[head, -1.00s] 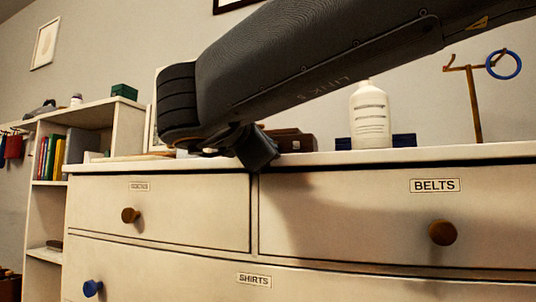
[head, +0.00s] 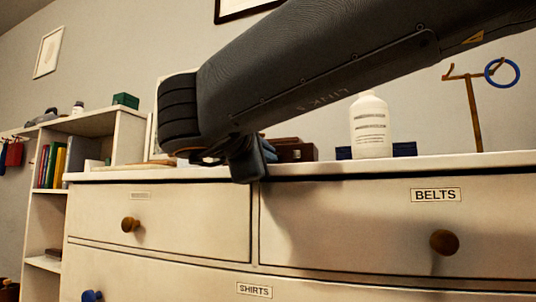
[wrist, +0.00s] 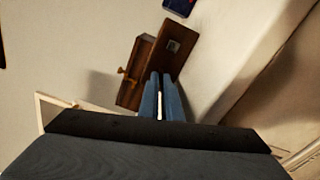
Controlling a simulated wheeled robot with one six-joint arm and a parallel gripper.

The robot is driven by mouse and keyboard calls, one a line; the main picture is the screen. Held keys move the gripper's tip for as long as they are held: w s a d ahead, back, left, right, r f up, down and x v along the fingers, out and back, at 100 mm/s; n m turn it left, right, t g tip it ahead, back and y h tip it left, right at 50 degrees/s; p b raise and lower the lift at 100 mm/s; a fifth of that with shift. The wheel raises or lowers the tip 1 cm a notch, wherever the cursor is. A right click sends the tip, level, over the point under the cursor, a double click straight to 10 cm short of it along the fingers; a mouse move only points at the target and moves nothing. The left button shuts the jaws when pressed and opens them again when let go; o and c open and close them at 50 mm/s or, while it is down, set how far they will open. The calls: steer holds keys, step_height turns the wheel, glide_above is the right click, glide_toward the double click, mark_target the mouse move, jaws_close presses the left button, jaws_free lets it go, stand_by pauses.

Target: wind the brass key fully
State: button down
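A brown wooden box (wrist: 172,50) stands on the dresser top, with a small plate on its darker face. A small brass-coloured piece (wrist: 122,71), which looks like the key, sticks out from the box's left side in the wrist view. My gripper (wrist: 161,75) has two blue fingers close together, with a thin pale sliver between them. The fingertips overlap the box in the picture, to the right of the key; contact is not clear. In the head view the box (head: 297,152) shows just right of my gripper (head: 269,151), and the key cannot be made out.
A white bottle (head: 370,128) stands right of the box, with dark blue blocks beside it. A wooden stand (head: 474,108) with a blue ring is farther right. The dresser (head: 160,252) has drawers below. A pale frame (wrist: 45,108) lies near my wrist.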

steer(key=c, duration=2)
jaws_free()
